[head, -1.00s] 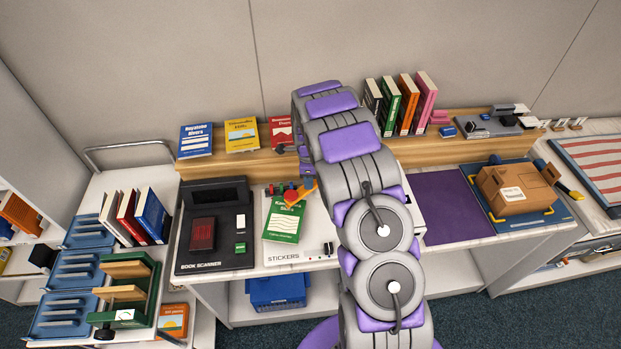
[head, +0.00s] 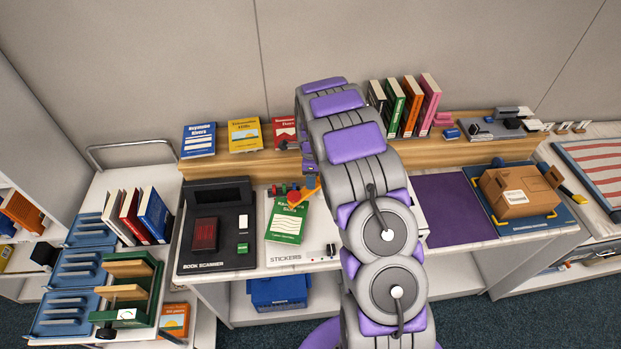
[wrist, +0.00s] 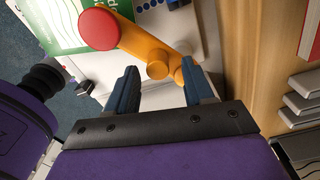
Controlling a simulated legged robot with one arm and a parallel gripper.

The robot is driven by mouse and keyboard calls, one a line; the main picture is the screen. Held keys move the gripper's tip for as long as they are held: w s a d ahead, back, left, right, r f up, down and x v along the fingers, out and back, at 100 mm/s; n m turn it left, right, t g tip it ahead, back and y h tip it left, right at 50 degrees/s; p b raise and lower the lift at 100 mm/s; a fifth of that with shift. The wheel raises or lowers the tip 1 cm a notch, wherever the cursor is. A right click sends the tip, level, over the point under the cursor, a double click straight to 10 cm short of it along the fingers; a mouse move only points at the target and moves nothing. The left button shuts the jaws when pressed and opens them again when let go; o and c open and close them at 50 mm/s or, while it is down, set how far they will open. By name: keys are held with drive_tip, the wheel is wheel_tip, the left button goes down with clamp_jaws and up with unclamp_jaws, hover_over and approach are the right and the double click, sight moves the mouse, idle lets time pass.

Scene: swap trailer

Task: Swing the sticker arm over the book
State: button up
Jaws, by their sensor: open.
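The sticker arm is an orange bar (head: 303,194) at the back of the sticker station (head: 325,250), by the top edge of the green book (head: 287,224) lying there. In the wrist view the orange bar (wrist: 137,38) has a round red knob (wrist: 99,29) at its far end, close to the green book (wrist: 62,22), and a short orange peg (wrist: 157,66). My gripper (wrist: 160,84) is open, its blue fingers just short of the peg. The bar's near end is close to the right finger; contact cannot be told. In the head view my gripper (head: 310,172) is partly hidden by my arm.
The book scanner (head: 218,225) is left of the station. Books stand on the wooden ledge (head: 230,163) behind. A purple mat (head: 447,207) and a cardboard box (head: 518,190) are on the right. My arm hides the station's right part.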

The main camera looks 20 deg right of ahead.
wheel_tip(320, 180, up, 16)
drive_tip(key=p, duration=0.1)
drive_tip(key=shift+a+f, duration=0.15)
drive_tip(key=shift+a, duration=0.1)
idle(0.4)
